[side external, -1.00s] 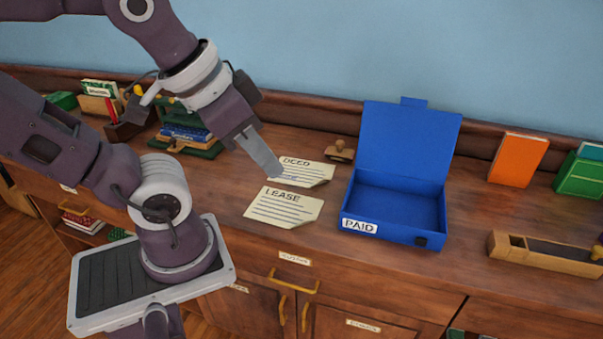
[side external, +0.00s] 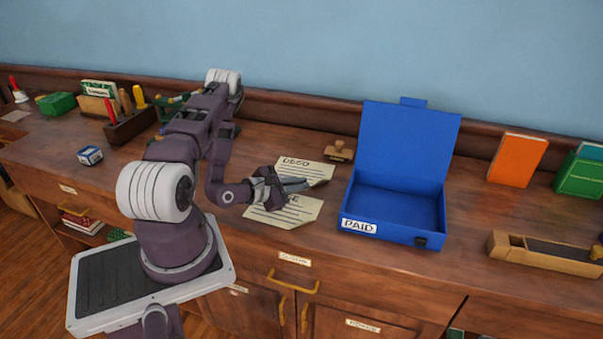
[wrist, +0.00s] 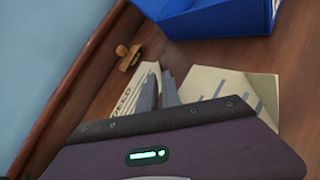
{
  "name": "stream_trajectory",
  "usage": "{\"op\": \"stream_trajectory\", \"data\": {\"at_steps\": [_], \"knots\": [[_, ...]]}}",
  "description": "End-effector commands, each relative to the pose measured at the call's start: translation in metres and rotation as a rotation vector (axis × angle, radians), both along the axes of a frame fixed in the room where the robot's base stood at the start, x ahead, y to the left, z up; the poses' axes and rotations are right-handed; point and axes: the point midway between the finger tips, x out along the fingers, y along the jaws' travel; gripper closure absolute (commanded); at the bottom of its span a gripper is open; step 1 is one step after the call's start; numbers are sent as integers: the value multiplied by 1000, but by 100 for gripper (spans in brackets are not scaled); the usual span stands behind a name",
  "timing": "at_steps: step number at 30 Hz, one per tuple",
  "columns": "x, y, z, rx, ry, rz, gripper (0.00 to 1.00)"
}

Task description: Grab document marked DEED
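The document marked DEED (side external: 310,170) lies on the wooden counter, behind the document marked LEASE (side external: 287,216), which it nearly adjoins. My gripper (side external: 308,184) is low over the front part of DEED, reaching from the left, and covers some of LEASE's lettering. In the wrist view my two fingers (wrist: 160,70) stand a little apart, with a narrow gap between them. DEED (wrist: 122,103) shows to their left and LEASE (wrist: 205,82) to their right. I cannot tell whether the fingertips touch the paper.
An open blue box (side external: 395,207) labelled PAID stands right of the documents. A wooden stamp (side external: 340,151) sits behind them. A tool holder (side external: 130,124) stands at left.

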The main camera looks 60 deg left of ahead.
Motion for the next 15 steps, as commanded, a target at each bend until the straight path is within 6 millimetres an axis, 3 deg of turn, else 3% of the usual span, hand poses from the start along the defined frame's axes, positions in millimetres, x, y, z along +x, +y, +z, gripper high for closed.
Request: {"op": "stream_trajectory", "data": {"at_steps": [15], "knots": [[61,17,-26,-20,-17,13,92]]}}
